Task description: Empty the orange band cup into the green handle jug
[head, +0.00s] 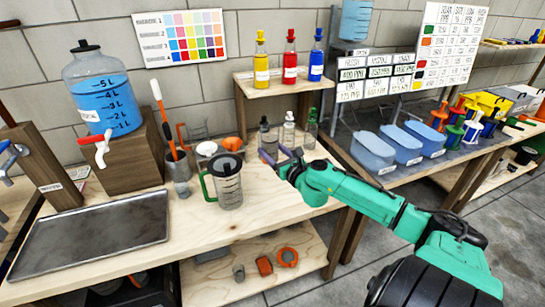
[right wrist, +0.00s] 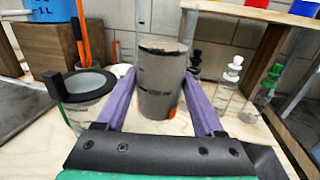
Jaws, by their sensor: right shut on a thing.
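My right gripper (head: 281,163) reaches in over the right part of the workbench. In the right wrist view its purple fingers (right wrist: 160,103) are shut on the orange band cup (right wrist: 160,75), a greyish see-through cup with dark marks and some orange low down. The cup looks about upright; its contents cannot be made out. The green handle jug (head: 229,188) stands upright on the bench left of the gripper, clear with a black-rimmed top. It also shows at the left of the right wrist view (right wrist: 88,100), apart from the cup. My left gripper is out of view.
Several small bottles (head: 289,130) stand behind the gripper, under a wooden shelf (head: 275,84). A metal holder (head: 177,168) with tools and an orange funnel (head: 233,144) are behind the jug. A metal tray (head: 90,237) lies front left. The bench front right of the jug is clear.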

